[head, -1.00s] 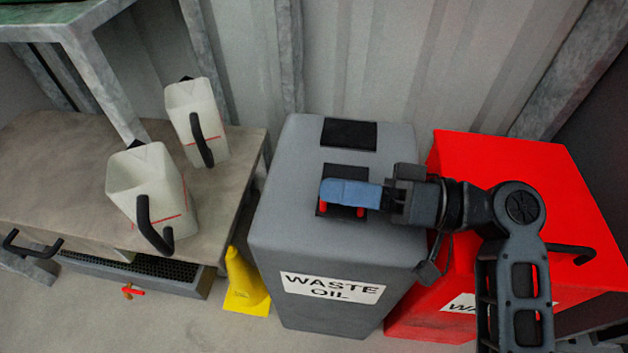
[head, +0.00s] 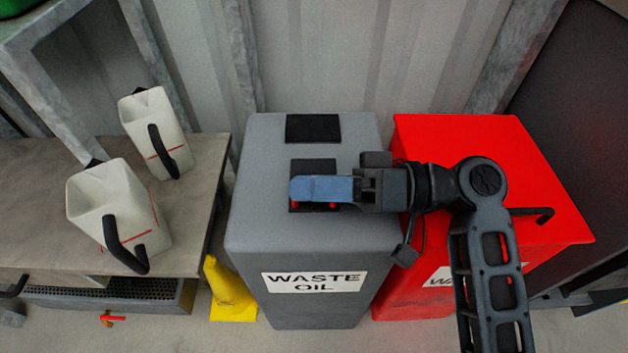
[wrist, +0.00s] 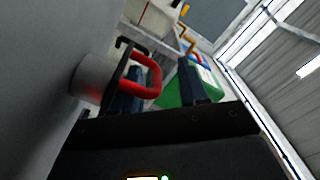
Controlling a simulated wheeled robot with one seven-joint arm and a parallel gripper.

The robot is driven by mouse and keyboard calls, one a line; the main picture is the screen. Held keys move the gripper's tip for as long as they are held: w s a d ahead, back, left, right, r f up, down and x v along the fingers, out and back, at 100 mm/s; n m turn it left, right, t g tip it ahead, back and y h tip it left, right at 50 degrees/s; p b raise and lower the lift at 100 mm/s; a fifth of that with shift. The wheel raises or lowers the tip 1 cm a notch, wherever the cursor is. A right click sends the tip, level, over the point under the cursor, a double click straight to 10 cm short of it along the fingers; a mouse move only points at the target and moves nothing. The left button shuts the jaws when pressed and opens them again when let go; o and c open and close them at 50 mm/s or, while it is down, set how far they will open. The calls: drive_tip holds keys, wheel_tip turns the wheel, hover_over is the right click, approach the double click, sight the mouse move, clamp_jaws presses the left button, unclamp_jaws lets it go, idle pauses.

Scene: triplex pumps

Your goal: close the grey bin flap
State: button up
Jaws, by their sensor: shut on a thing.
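The grey bin (head: 262,235) stands upright in the middle of the head view, with a WASTE OIL label on its front. Its top has a black square (head: 313,128) at the back and a dark square (head: 313,166) nearer the middle. Which part is the flap, and how far open it is, I cannot tell. My gripper (head: 322,189) is over the dark square, its blue finger hiding part of it. It is shut on a red handle (head: 331,206). The handle shows as a red loop (wrist: 153,76) in the wrist view, beside a pale grey surface (wrist: 35,75).
A red bin (head: 480,150) with a black handle stands right of the grey bin, under my arm. Two white jugs (head: 118,210) (head: 155,130) stand on a bench (head: 40,160) at the left. A yellow object (head: 230,290) is on the floor between bench and bin.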

drive_tip(key=shift+s+a+f, duration=0.25)
drive_tip(key=shift+s+f, duration=0.1)
drive_tip(key=shift+f, duration=0.15)
drive_tip(key=r+p, duration=0.1)
drive_tip(key=r, duration=0.1)
drive_tip(key=r+p, duration=0.1)
drive_tip(key=r, duration=0.1)
drive_tip(key=shift+w+r, duration=0.2)
drive_tip(key=shift+r, duration=0.05)
drive_tip(key=o, duration=0.3)
drive_tip(key=shift+s+d+r, duration=0.1)
drive_tip(key=shift+d+r, duration=0.55)
drive_tip(key=shift+d, duration=0.05)
drive_tip(key=s+d+r+p, duration=0.1)
drive_tip(key=d+r, duration=0.1)
drive_tip(key=d, duration=0.1)
drive_tip(key=d+r+p, duration=0.1)
drive_tip(key=d+r, duration=0.1)
drive_tip(key=d, duration=0.2)
drive_tip(key=s+d+r+p, duration=0.1)
drive_tip(key=d+r, duration=0.1)
drive_tip(key=d, duration=0.1)
drive_tip(key=shift+s+d, duration=0.2)
drive_tip(key=shift+s, duration=0.15)
drive_tip(key=c, duration=0.3)
